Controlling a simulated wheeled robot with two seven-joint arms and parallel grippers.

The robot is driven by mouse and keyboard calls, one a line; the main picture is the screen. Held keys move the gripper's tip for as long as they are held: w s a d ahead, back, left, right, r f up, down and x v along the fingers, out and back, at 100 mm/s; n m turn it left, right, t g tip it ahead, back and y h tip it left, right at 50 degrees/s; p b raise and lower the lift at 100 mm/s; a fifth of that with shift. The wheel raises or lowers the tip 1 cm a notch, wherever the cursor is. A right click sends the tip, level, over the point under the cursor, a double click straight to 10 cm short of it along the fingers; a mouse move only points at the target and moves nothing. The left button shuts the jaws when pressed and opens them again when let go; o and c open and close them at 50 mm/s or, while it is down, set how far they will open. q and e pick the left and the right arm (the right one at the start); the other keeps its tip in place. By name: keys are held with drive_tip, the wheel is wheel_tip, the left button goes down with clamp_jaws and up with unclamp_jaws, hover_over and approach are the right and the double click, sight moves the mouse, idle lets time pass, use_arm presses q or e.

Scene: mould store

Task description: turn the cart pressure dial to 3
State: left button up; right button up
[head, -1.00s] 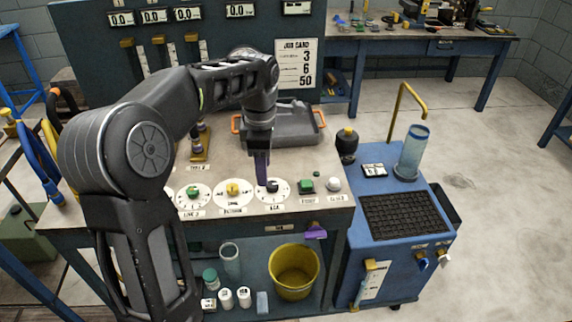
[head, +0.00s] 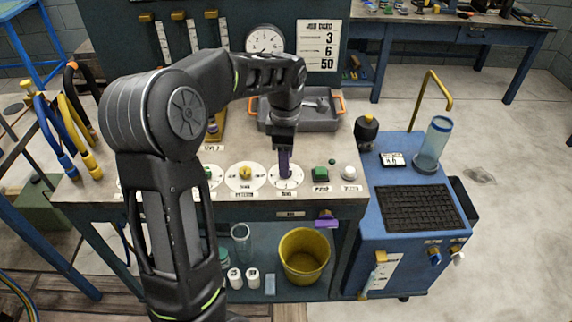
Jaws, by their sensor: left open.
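A white round dial (head: 274,181) with a numbered face is at the bench's front edge, the rightmost in a row of dials. Its label is too small to read, so I cannot tell for sure that it is the cart pressure dial. My left gripper (head: 285,170) points down at its middle with open jaws. Its purple fingers cover the centre, so the knob and its setting are hidden, and I cannot tell whether they touch it. My right gripper is out of view.
A dial with a yellow knob (head: 246,173) is just left. A green button (head: 320,174) and a white button (head: 349,172) are just right. A grey tray (head: 310,119) with orange handles lies behind the gripper. A blue cart (head: 412,230) stands at right.

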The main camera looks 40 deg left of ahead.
use_arm(q)
drive_tip(key=shift+f, duration=1.4)
clamp_jaws()
